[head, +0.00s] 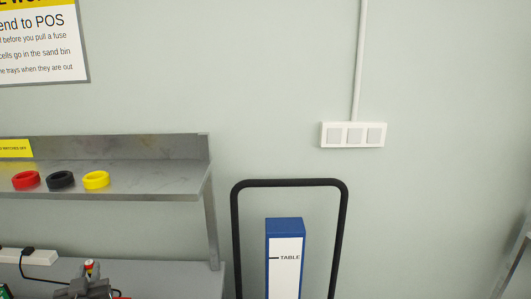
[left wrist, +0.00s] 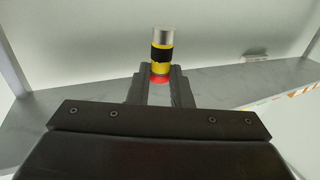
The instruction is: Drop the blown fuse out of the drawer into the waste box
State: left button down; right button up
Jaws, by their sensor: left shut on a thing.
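My left gripper (head: 88,284) shows at the bottom left of the head view, above the bench. In the left wrist view its two dark fingers (left wrist: 161,80) are shut on a fuse (left wrist: 162,54). The fuse is a short upright cylinder with a silver cap, a yellow body, a black band and a red band low down. A small part of the fuse (head: 90,267) also shows above the gripper in the head view. I cannot make out a burn mark on it. Neither the drawer nor the waste box can be made out in these views. My right gripper is not in view.
A black tubular frame (head: 343,225) and a blue-and-white "TABLE" post (head: 285,240) stand right of the bench. A white power strip (head: 38,257) lies at left.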

pick_arm(q)
notch_tip(320, 180, down, 5)
jog(key=b, duration=0.4)
jog(key=shift+f, duration=0.1)
jog(key=c, duration=1.2)
grip_release()
jog(key=shift+c, duration=0.2)
jog(key=b+v, duration=0.3)
jog(key=v, duration=1.4)
jog(key=shift+s, duration=0.15)
jog(key=shift+d, duration=0.1)
